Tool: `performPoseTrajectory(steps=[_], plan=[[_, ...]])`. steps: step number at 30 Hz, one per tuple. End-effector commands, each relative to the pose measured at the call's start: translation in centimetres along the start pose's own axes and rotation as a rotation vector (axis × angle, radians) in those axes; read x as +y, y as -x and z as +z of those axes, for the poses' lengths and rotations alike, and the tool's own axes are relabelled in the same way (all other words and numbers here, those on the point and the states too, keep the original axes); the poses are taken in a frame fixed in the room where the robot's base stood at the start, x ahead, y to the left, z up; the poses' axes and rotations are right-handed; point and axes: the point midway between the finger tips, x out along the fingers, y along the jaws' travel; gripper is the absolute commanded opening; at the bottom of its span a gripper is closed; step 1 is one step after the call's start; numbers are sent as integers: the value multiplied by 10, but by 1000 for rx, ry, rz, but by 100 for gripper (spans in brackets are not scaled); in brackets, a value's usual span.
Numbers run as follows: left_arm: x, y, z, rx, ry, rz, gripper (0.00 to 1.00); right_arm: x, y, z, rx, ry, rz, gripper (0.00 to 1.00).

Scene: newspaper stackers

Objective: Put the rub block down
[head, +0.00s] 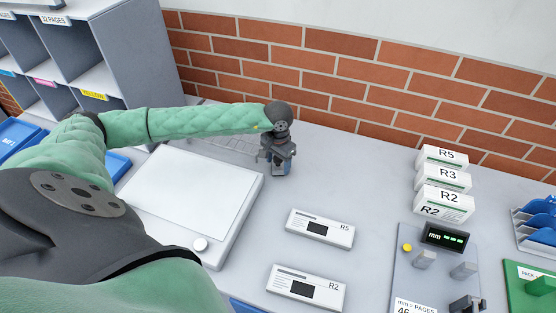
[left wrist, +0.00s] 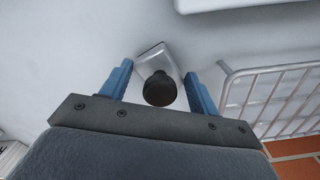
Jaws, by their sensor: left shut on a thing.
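The rub block shows in the left wrist view as a pale grey base (left wrist: 151,56) with a round dark knob (left wrist: 160,88). My left gripper (left wrist: 158,70) has its two blue fingers on either side of the knob and is shut on the block. In the head view my left gripper (head: 276,161) points down over the grey table, behind the right corner of the white board. The block (head: 279,171) is small and partly hidden there by the fingers. I cannot tell whether its base touches the table. My right gripper is not in view.
A wire rack (head: 232,143) stands close to the left gripper. The white board (head: 190,195) lies to its left. Label boxes R5 (head: 320,229) and R2 (head: 307,287) lie in front. A measuring stand (head: 408,270) is at right. The table right of the gripper is clear.

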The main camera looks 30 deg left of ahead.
Motion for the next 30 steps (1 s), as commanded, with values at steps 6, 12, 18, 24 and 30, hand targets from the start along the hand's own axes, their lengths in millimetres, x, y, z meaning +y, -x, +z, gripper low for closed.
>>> performPoseTrajectory(steps=[6,12,18,24,30], plan=[[0,-1,0,1,0,0,23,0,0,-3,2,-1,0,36],[0,-2,0,1,0,0,23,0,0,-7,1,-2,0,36],[0,-2,0,0,0,0,83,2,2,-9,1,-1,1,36],[0,-2,0,0,0,0,83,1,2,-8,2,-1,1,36],[0,1,0,0,0,0,83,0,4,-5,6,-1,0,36]])
